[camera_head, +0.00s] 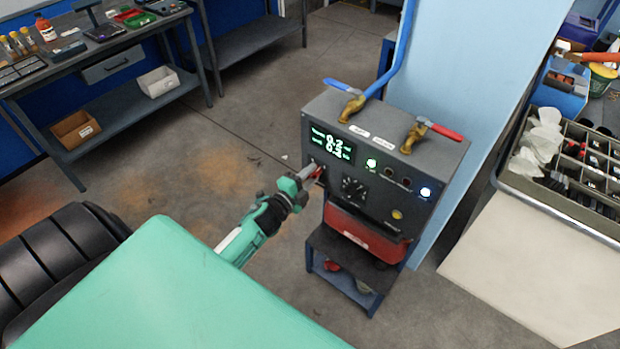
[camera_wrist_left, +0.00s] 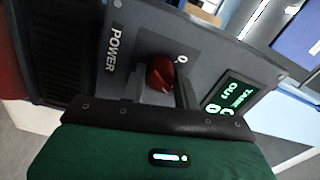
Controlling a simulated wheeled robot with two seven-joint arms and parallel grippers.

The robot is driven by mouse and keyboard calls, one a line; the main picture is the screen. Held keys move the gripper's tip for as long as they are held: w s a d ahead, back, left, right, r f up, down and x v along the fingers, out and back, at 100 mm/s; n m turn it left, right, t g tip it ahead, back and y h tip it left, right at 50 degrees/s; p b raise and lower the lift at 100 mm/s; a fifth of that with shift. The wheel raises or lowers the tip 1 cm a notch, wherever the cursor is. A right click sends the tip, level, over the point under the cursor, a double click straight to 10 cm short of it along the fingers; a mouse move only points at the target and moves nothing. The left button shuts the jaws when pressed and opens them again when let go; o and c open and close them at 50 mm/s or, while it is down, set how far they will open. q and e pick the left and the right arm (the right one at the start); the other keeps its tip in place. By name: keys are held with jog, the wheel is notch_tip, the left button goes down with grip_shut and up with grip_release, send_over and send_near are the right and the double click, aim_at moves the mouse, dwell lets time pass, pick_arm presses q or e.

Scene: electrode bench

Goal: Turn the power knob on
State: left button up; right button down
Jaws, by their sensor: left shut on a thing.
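The power knob is red and sits on the front panel of a dark grey control box (camera_head: 378,190). In the left wrist view the red knob (camera_wrist_left: 160,73) lies between my two fingers, beside the "POWER" label (camera_wrist_left: 115,48). My left gripper (camera_head: 314,172) reaches the panel's left side, below the green display (camera_head: 332,143). It also shows in the left wrist view (camera_wrist_left: 162,92), shut on the knob. The knob is partly hidden by the fingers in the head view. My right gripper is not in view.
A blue-handled valve (camera_head: 348,95) and a red-handled valve (camera_head: 428,133) stand on the box top. A black dial (camera_head: 354,188) and lit buttons are right of my gripper. A red bin (camera_head: 365,232) is under the panel. A divided crate (camera_head: 510,190) stands at right.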

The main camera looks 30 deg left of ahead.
pick_arm(q)
jog(key=shift+m+b, duration=0.35)
jog(key=shift+m, duration=0.75)
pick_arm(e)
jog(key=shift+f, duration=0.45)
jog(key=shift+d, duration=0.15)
pick_arm(q)
jog(key=o, duration=1)
jog(key=shift+s, duration=0.1)
jog(key=shift+s+a+b, duration=0.15)
jog(key=shift+s+b, duration=0.35)
jog(key=shift+s, duration=1.75)
jog(key=shift+s+a+b, duration=0.2)
jog(key=shift+s+b, duration=0.25)
jog(key=shift+s, duration=1.85)
jog(key=shift+s+a+b, duration=0.15)
jog(key=shift+s+b, duration=0.35)
jog(key=shift+s, duration=1.75)
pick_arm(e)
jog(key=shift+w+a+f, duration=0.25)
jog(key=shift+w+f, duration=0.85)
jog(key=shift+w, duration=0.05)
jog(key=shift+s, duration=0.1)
